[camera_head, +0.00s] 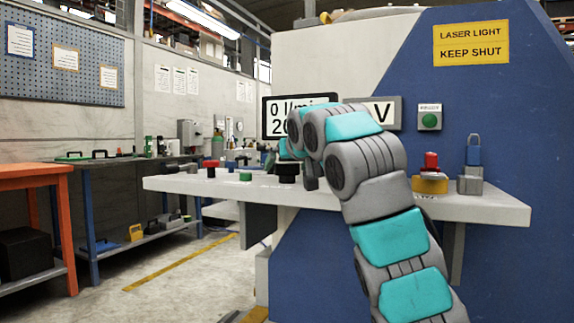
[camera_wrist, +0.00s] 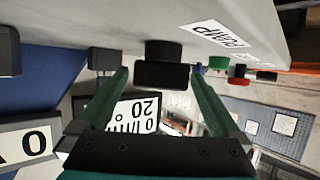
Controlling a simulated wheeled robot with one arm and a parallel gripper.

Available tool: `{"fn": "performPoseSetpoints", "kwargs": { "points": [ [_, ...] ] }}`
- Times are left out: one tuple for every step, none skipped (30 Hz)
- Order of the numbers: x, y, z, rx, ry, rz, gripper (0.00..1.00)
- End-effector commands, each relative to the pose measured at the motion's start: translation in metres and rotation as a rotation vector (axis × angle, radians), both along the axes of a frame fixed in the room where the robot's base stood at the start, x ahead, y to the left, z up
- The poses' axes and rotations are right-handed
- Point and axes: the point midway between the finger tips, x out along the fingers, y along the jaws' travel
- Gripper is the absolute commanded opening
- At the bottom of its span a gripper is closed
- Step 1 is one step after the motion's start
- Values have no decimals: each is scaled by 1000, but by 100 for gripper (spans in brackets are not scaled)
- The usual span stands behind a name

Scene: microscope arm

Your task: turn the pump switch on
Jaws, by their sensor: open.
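The pump switch appears to be the black knob (camera_wrist: 163,66), beside a white label reading PUMP (camera_wrist: 217,35) in the wrist view, which looks upside down. In the head view, the black knob (camera_head: 287,170) stands on the grey shelf, partly behind my arm. My gripper (camera_wrist: 160,74) is open. Its two green fingers reach toward the knob, one on each side of it in the wrist view. I cannot tell whether they touch it. In the head view my arm hides most of the gripper. The knob's setting cannot be read.
Green (camera_wrist: 218,63) and red (camera_wrist: 239,74) buttons stand to one side of the knob, a grey block (camera_wrist: 104,60) to the other. A display (camera_head: 275,117) stands behind.

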Motion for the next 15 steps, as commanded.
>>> {"fn": "performPoseSetpoints", "kwargs": {
  "points": [
    [1,0,0,0,-1,0,100],
    [1,1,0,0,-1,0,100],
    [1,1,0,0,-2,0,100],
    [1,1,0,0,-2,0,100],
    [1,1,0,0,-2,0,100],
    [1,1,0,0,-2,0,100],
    [1,1,0,0,-2,0,100],
    [1,1,0,1,-2,0,98],
    [1,1,0,1,-2,0,93],
    [1,1,0,0,-3,0,90],
    [1,1,0,1,-3,0,86],
    [1,1,0,1,-3,0,82],
    [1,1,0,1,-2,0,79],
    [1,1,0,1,-3,0,75],
    [1,1,0,1,-3,1,71]
  ]
}}
